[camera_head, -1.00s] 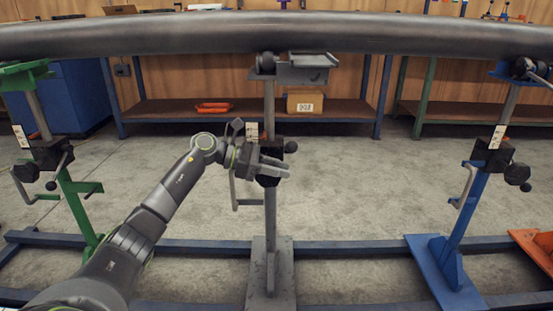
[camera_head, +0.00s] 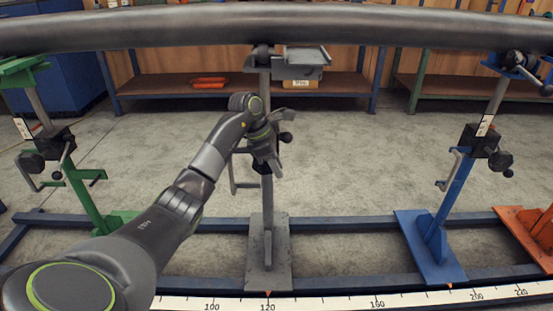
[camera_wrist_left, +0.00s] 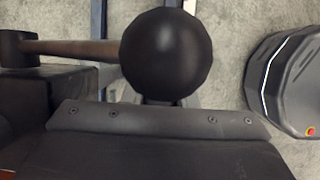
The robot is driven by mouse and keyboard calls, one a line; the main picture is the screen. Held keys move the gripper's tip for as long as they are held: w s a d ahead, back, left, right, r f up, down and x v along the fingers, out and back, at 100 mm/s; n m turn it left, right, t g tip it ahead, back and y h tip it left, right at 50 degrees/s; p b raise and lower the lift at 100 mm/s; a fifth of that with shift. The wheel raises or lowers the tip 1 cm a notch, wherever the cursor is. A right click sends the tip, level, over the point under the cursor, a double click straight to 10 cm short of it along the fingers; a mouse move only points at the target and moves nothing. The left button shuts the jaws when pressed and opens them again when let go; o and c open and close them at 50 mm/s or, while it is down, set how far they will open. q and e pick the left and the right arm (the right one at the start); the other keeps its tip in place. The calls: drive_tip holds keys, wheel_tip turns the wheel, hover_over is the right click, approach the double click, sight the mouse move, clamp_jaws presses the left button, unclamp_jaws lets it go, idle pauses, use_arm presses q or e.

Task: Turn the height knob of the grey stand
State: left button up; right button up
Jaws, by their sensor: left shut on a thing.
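The grey stand (camera_head: 267,212) stands upright in the middle of the head view under the large dark pipe (camera_head: 270,25). My left gripper (camera_head: 268,145) is at the black block on its post, shut on the height knob, which the gripper mostly hides. A small black ball (camera_head: 286,137) sticks out just right of the gripper. In the left wrist view a black ball (camera_wrist_left: 167,55) on a brownish rod (camera_wrist_left: 75,48) fills the top middle, close to the camera. My right gripper is in neither view.
A green stand (camera_head: 80,190) at left and a blue stand (camera_head: 455,200) at right also stand under the pipe. Blue floor rails (camera_head: 345,222) run across. A ruler strip (camera_head: 330,303) lies along the front. Open floor lies between the stands.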

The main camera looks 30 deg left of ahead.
use_arm(q)
drive_tip(key=shift+f+g+y, duration=0.25)
drive_tip(key=shift+g+y, duration=0.15)
drive_tip(key=shift+y, duration=0.4)
drive_tip(key=o, duration=1)
